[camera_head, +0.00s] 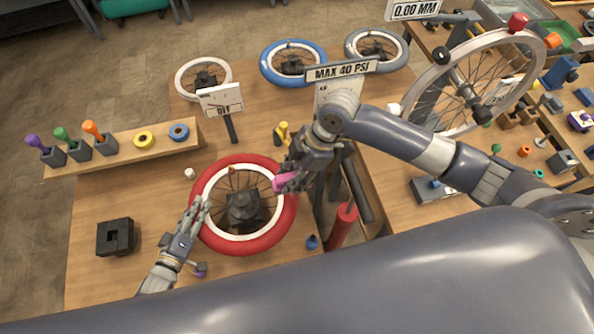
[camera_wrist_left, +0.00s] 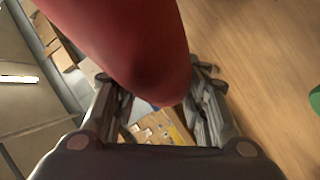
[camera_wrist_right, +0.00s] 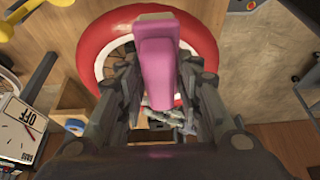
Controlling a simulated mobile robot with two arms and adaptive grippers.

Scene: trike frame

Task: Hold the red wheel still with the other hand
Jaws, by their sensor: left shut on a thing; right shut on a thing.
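The red wheel (camera_head: 284,215), with a red tyre, white rim and dark hub, lies on the wooden bench around a dark stand. My left gripper (camera_head: 196,212) is at the wheel's left edge. In the left wrist view the red tyre (camera_wrist_left: 130,40) passes between its fingers, and it is shut on it. My right gripper (camera_head: 290,176) is over the wheel's right side, shut on a pink block-like piece (camera_head: 278,185).
A wooden rack (camera_head: 122,144) with coloured-handled tools stands behind left. A black block (camera_head: 115,237) sits at the left. A "MAX 40 PSI" sign (camera_head: 341,70) and an "OFF" gauge (camera_head: 221,100) stand behind. A red cylinder (camera_head: 342,226) is right of the wheel.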

